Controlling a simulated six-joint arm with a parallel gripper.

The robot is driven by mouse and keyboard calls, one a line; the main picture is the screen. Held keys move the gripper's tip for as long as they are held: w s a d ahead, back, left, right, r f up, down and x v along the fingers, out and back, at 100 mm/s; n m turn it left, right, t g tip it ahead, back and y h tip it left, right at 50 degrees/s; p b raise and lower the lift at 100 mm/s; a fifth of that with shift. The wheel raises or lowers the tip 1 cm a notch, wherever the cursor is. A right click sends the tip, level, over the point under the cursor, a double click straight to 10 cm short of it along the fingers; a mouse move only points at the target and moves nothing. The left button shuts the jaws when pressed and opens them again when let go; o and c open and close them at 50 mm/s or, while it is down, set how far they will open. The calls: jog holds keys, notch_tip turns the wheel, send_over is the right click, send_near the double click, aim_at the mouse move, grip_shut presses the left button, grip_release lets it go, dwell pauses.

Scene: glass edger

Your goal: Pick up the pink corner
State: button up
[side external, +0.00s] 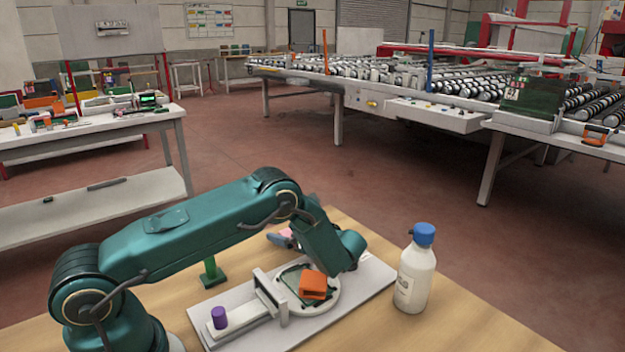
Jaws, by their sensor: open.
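A small pink piece (287,232), likely the pink corner, shows at the back of the wooden table, just left of my arm's wrist section. Only a little of it is visible, so its full shape cannot be told. A grey part that looks like my gripper (279,239) is right beside it, partly hidden behind my arm. My gripper is open. Whether the pink piece lies between the fingers or only near them cannot be told from this view.
A pale board (362,284) bears a round fixture with an orange block (313,285) and a purple cylinder (219,317). A green stand (210,272) is behind its left side. A blue-capped white bottle (415,275) stands right. The table's front right is clear.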

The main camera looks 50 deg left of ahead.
jog(key=shift+a+f, duration=0.15)
jog(key=shift+a, duration=0.1)
jog(key=shift+c, duration=0.3)
jog(key=c, duration=1.3)
jog(key=shift+c, duration=0.2)
jog(key=shift+r, duration=0.2)
